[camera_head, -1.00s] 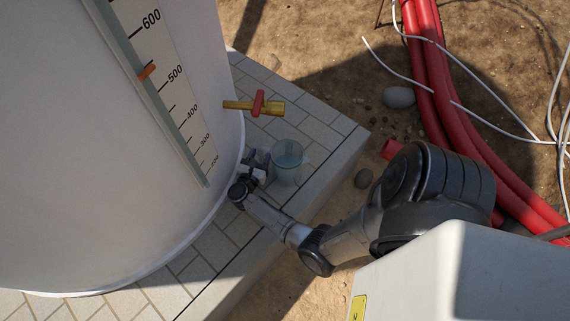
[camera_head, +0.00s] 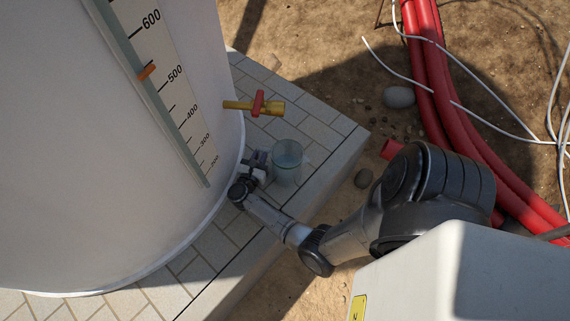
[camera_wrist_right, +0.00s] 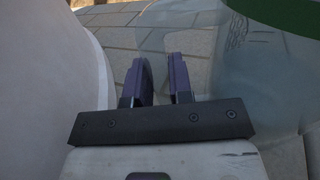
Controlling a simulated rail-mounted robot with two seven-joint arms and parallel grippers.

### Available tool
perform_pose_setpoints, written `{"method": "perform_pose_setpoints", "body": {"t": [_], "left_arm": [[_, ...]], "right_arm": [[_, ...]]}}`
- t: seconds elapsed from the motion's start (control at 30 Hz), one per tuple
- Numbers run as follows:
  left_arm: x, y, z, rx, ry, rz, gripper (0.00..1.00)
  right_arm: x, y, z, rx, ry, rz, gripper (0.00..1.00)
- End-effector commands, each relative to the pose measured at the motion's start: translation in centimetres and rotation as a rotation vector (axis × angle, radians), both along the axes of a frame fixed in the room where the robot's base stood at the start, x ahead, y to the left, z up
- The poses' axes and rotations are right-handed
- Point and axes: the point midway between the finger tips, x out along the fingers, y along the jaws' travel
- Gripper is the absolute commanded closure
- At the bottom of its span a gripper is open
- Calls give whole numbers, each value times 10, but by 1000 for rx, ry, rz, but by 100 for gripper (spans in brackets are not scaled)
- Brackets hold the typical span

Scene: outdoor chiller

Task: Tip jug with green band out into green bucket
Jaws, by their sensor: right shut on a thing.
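The clear jug (camera_head: 287,162) is upright by the big white tank, over the paved slab. In the right wrist view the jug (camera_wrist_right: 237,75) fills the right side, and its green band (camera_wrist_right: 290,12) shows at the top corner. My right gripper (camera_head: 262,160) is at the jug's left side, between it and the tank. In the wrist view the fingers (camera_wrist_right: 159,75) are close together, shut on the jug; the exact grip spot is hard to make out. The green bucket and my left gripper are not in view.
The white tank (camera_head: 110,200) with its scale stands close left of my gripper. A yellow tap with a red handle (camera_head: 258,104) juts out just beyond the jug. Red pipes (camera_head: 435,75), white cables and stones lie on the dirt at right.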

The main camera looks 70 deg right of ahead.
Motion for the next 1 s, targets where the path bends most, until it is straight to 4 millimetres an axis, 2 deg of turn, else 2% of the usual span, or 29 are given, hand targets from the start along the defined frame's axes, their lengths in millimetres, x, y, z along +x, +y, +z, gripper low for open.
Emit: {"method": "perform_pose_setpoints", "body": {"t": [1.0], "left_arm": [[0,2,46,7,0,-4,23]], "right_arm": [[0,0,61,-2,1,0,100]]}}
